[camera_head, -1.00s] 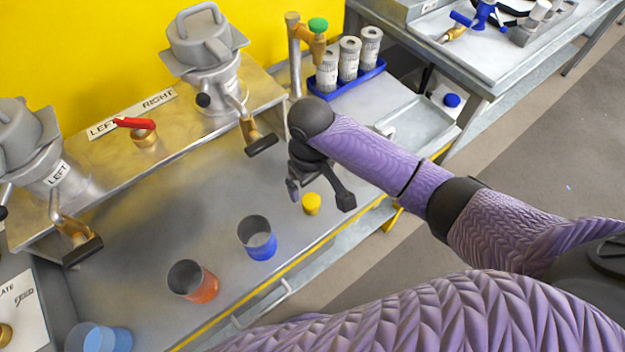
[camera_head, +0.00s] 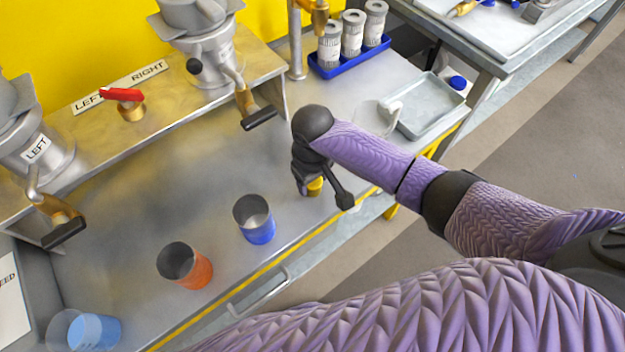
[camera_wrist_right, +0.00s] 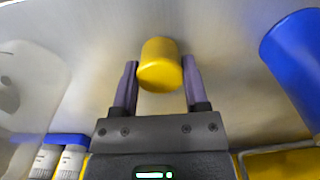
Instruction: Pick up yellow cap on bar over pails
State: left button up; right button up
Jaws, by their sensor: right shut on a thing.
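The yellow cap (camera_head: 315,187) is a short cylinder at the front of the steel bench, right of the blue pail (camera_head: 256,222). My right gripper (camera_head: 307,184) is down at the cap and partly hides it in the head view. In the right wrist view the cap (camera_wrist_right: 159,65) sits between the two purple fingers of the right gripper (camera_wrist_right: 160,80), which is shut on it. I cannot tell whether it is clear of the bench. The orange pail (camera_head: 193,272) stands left of the blue pail. My left gripper is not in view.
A steel shelf (camera_head: 165,110) with two grey agitators and a red-handled valve (camera_head: 127,103) runs behind. A blue tray (camera_head: 345,68) of canisters, a clear mug (camera_head: 385,116) and a grey tray (camera_head: 432,108) lie right. A clear blue cup (camera_head: 92,332) stands front left.

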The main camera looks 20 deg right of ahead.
jog(key=shift+c, duration=1.3)
notch_tip(320, 180, up, 10)
jog(key=p, duration=0.4)
jog(key=shift+p, duration=0.4)
